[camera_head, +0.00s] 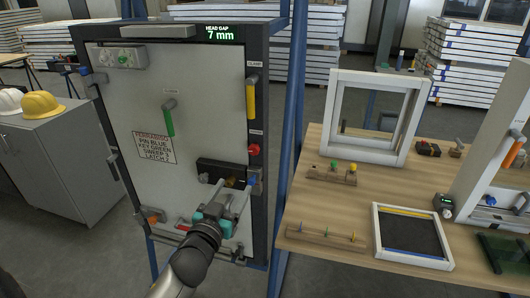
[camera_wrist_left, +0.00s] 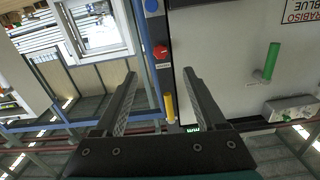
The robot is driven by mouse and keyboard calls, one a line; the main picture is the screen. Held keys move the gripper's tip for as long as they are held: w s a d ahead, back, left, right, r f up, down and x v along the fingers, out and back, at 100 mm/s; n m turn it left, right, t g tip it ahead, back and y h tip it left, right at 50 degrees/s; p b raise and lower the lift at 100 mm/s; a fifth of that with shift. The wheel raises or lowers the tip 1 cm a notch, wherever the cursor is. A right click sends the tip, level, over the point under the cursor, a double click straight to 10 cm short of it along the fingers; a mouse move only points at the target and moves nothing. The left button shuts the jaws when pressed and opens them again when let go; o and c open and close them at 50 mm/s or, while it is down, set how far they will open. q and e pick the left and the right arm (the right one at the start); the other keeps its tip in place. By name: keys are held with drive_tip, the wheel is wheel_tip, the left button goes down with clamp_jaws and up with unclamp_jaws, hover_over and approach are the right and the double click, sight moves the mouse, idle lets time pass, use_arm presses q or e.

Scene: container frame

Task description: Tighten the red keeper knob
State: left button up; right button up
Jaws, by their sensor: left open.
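The red keeper knob (camera_head: 253,150) sits on the right edge of the upright panel's dark frame, below the yellow clamp handle (camera_head: 250,98). My left gripper (camera_head: 233,184) is in front of the panel's lower right part, below and left of the knob in the head view. Its two fingers are apart with nothing between them. In the left wrist view the red knob (camera_wrist_left: 160,51) shows beyond the open fingertips (camera_wrist_left: 160,73), roughly between them and apart from both. My right gripper is in neither view.
A green handle (camera_head: 168,120) and a dark latch block (camera_head: 221,172) are on the panel (camera_head: 120,190). A blue knob (camera_head: 253,182) sits below the red one. The display (camera_head: 223,33) reads 7 mm. A workbench (camera_head: 330,205) with frames stands right, beyond a blue post (camera_head: 291,120).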

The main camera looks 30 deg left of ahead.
use_arm(q)
drive_tip(key=r, duration=0.1)
approach(253, 151)
drive_tip(key=x, duration=0.8)
drive_tip(key=shift+w+b, duration=0.35)
clamp_jaws()
idle(0.5)
